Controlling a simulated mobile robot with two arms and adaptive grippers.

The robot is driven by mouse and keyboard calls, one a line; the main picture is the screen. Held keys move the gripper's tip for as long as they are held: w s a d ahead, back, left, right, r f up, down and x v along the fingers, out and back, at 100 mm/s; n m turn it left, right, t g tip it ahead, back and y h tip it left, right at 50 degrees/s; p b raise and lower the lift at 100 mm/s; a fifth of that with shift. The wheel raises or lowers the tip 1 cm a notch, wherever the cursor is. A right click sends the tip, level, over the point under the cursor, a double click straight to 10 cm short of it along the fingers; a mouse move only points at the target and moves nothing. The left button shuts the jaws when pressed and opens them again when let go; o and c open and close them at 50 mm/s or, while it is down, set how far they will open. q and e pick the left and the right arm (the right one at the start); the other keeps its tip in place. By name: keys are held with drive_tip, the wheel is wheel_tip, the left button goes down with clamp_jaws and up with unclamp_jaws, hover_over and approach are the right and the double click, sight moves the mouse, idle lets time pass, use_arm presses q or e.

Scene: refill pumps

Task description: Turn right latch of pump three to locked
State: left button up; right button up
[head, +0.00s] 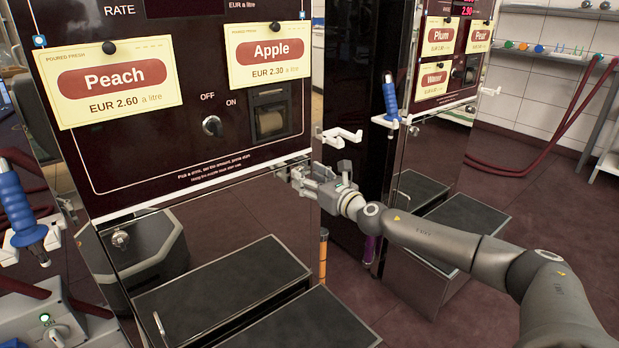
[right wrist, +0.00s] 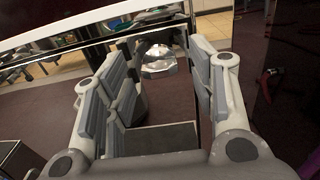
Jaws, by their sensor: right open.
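The near pump (head: 200,140) has a dark front with Peach and Apple signs and a mirror-like lower panel. A silver latch (head: 120,239) sits at the panel's upper left. My right gripper (head: 303,178) is in front of the panel's upper right corner and hides that spot in the head view. In the right wrist view, my right gripper (right wrist: 161,80) is open, its fingers on either side of a shiny metal latch (right wrist: 160,66). The latch appears between and beyond the fingertips; contact is not clear. Its lock position cannot be read. My left gripper is not in view.
A second pump (head: 432,100) with Plum and Pear signs stands behind at the right. A blue nozzle (head: 390,98) hangs on a white holder between the pumps; another blue nozzle (head: 20,208) is at the left. Dark-topped steps or boxes (head: 225,288) stand low in front.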

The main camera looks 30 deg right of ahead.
drive_tip(key=c, duration=1)
